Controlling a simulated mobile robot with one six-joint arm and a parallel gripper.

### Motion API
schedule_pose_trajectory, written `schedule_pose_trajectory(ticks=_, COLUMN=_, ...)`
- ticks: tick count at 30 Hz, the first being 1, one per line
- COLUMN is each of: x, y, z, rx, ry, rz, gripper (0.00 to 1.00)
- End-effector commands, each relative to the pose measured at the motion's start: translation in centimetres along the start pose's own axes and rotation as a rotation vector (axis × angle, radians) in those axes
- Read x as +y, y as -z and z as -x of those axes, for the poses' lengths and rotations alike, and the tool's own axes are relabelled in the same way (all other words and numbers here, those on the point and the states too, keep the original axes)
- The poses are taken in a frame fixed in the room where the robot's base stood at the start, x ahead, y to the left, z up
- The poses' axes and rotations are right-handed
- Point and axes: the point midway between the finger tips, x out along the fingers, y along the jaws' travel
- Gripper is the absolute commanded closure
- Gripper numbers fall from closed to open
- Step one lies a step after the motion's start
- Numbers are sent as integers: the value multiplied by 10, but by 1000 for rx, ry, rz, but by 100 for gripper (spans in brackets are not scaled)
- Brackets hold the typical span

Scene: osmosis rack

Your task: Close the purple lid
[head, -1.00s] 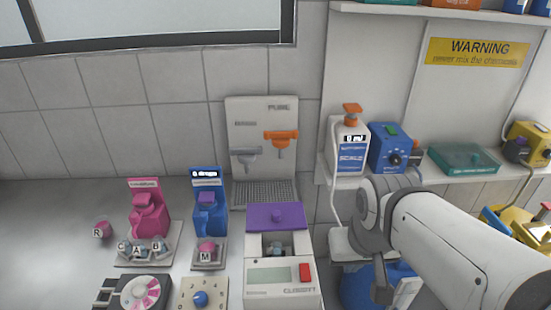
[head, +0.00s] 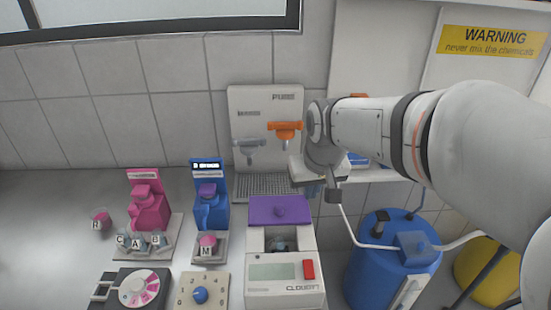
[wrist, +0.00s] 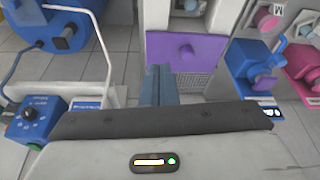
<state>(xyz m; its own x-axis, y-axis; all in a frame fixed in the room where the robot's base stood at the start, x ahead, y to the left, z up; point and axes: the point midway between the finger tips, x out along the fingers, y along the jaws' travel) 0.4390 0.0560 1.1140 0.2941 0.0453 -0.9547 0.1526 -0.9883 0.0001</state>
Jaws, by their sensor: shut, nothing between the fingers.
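The purple lid (head: 280,211) is raised at the back of the white device (head: 285,300), which has a grey display and a red button. The open chamber in front of the lid holds a small dark-topped item (head: 279,245). My gripper (head: 314,189) is shut and empty, behind and to the right of the lid in the head view.
A dispenser (head: 264,130) with orange and grey taps stands behind the device. Pink (head: 149,208) and blue (head: 210,205) machines stand to its left. A blue barrel (head: 385,265) is at the right. A dial box (head: 203,295) sits close on the device's left.

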Motion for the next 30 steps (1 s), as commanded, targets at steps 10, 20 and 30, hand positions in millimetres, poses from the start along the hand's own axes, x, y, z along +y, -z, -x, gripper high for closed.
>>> schedule_pose_trajectory(ticks=10, x=-47, y=95, z=-51, rx=29, ry=34, rz=102, gripper=100)
schedule_pose_trajectory(ticks=20, x=-53, y=103, z=-85, rx=29, ry=37, rz=110, gripper=100)
schedule_pose_trajectory(ticks=30, x=-55, y=105, z=-157, rx=29, ry=36, rz=109, gripper=100)
